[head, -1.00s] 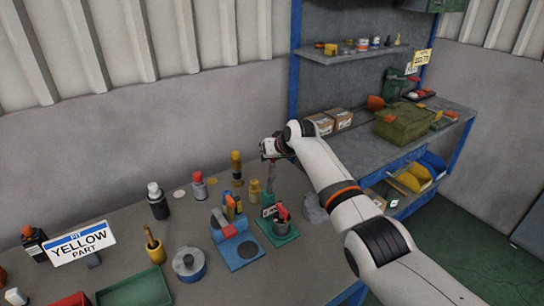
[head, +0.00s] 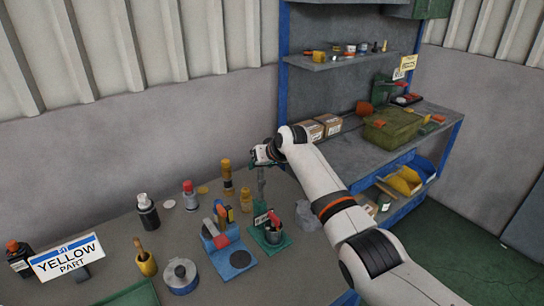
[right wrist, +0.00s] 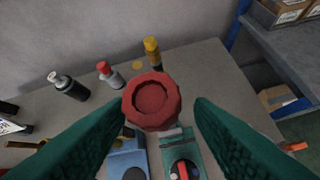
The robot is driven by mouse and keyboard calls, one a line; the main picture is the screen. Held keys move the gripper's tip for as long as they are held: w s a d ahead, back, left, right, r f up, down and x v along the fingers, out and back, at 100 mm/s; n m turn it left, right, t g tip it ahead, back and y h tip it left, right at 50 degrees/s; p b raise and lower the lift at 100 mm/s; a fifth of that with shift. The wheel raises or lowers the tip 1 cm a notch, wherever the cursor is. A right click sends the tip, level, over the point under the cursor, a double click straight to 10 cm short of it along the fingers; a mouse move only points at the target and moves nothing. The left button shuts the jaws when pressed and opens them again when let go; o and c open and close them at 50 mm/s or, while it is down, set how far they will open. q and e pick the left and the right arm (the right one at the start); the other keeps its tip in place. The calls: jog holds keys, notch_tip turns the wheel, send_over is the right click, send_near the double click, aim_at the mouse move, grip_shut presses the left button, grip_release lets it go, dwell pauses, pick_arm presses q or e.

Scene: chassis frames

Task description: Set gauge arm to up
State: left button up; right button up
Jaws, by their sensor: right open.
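The gauge has a green base (head: 268,238) on the workbench, a dark upright plate with a white label (head: 262,218) and a red part (head: 274,218). In the right wrist view, a faceted red knob (right wrist: 152,100) sits close to the camera, between the two spread green fingers of my right gripper (right wrist: 152,115). The fingers look apart from the knob. The green base (right wrist: 182,150) shows below the knob. How the knob joins the gauge is hidden. My left gripper is not in view.
A blue fixture (head: 235,262) stands left of the gauge. Bottles, including a yellow one (head: 227,180), stand behind and left. A grey lump (head: 307,213) lies at right. A shelf unit (head: 345,150) with bins and boxes stands beyond the bench.

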jog(key=b+v, duration=0.2)
jog(key=v, duration=0.8)
jog(key=shift+s, duration=0.15)
